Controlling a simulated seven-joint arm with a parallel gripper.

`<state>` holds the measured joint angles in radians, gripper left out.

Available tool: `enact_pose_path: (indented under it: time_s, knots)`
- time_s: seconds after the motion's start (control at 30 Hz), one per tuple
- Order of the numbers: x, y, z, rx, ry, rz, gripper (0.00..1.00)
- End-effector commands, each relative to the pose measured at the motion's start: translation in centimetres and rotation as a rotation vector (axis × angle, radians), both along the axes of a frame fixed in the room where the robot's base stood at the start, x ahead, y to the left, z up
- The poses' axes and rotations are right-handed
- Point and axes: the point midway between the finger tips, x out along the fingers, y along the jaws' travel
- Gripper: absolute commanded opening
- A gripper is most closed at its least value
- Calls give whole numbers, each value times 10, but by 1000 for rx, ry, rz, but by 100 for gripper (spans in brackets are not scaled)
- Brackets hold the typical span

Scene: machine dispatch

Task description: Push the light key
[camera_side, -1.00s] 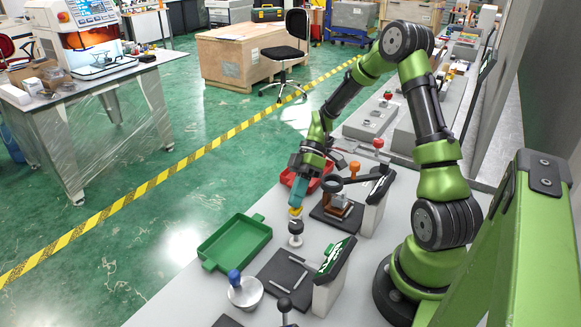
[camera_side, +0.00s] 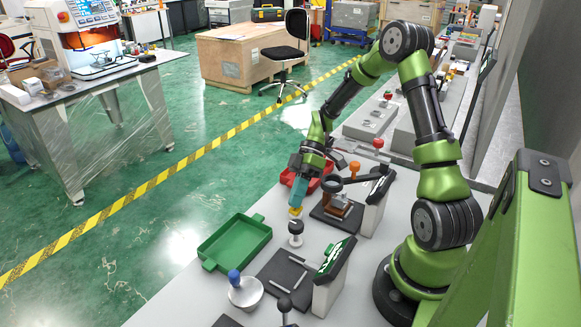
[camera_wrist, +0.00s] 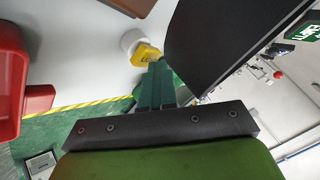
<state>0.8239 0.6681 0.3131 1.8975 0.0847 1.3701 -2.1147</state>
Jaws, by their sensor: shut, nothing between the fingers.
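A yellow key (camera_wrist: 148,53) with small dark lettering, too small to read surely, sits by a white round part in the wrist view. I take it for the light key. In the side view a yellow piece (camera_side: 295,211) shows just above a dark knob (camera_side: 296,227) on a white base. My gripper (camera_side: 296,203) points down at the yellow piece, its teal fingers shut with nothing between them. In the wrist view the fingertips (camera_wrist: 158,66) meet the edge of the key; I cannot tell whether they touch it.
A green tray (camera_side: 235,243) lies to the left, and a red tray (camera_side: 313,184) lies behind my gripper. A lever device (camera_side: 340,205) and a dark plate with a sloped panel (camera_side: 337,259) stand close by on the right. A blue-knobbed dome (camera_side: 244,290) stands in front.

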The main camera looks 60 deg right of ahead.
Motion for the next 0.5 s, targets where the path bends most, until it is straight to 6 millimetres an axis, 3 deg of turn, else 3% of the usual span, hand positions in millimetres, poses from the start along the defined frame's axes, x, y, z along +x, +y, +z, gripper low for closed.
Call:
enact_pose_path:
  time_s: [0.5]
  knots:
    - [0,0,-7,-1,1,2,0]
